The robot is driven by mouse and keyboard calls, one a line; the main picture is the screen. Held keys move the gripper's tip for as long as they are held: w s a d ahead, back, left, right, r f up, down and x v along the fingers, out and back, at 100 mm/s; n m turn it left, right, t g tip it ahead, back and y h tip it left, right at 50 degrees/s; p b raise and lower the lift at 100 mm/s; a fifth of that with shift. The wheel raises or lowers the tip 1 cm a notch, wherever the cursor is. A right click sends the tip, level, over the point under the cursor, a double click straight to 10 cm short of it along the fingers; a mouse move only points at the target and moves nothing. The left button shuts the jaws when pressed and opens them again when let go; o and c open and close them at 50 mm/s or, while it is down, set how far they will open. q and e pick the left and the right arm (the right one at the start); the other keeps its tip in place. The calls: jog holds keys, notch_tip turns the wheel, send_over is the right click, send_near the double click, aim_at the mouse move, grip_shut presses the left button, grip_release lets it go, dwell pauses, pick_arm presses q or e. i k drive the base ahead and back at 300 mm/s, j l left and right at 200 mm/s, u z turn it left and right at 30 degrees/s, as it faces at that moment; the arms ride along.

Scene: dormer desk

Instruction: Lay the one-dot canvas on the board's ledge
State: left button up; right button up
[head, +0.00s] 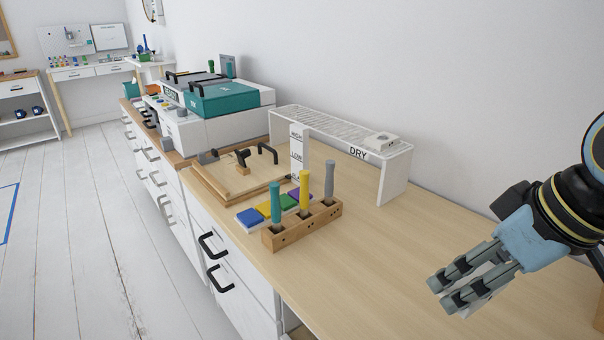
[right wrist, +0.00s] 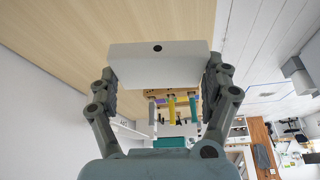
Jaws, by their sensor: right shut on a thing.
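The one-dot canvas (right wrist: 157,65) is a white block with a single dark dot on its face, seen in the right wrist view. My right gripper (head: 452,287) is shut on it, one finger on each side, above the bare right part of the desk. In the head view the fingers mostly hide the canvas. A pale wooden board (head: 228,181) with raised edges and black handles lies on the desk further back. I cannot tell whether this is the board with the ledge; a whiteboard (head: 110,37) also stands at the far wall. My left gripper is not in view.
A wooden holder (head: 302,228) carries teal, yellow and grey handled tools. Coloured pads (head: 250,217) lie behind it. A white rack marked DRY (head: 395,175) stands along the wall with a small white block (head: 383,139) on top. The desk's near right part (head: 375,270) is clear.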

aim_at(225, 179)
jog(key=i+j, duration=0.2)
jog(key=j, duration=0.2)
jog(key=i+j, duration=0.2)
jog(key=j, duration=0.2)
jog(key=i+j, duration=0.2)
jog(key=j, duration=0.2)
jog(key=i+j, duration=0.2)
jog(key=j, duration=0.2)
jog(key=i+j, duration=0.2)
jog(key=j, duration=0.2)
jog(key=i+j, duration=0.2)
jog(key=j, duration=0.2)
jog(key=i+j, duration=0.2)
jog(key=j, duration=0.2)
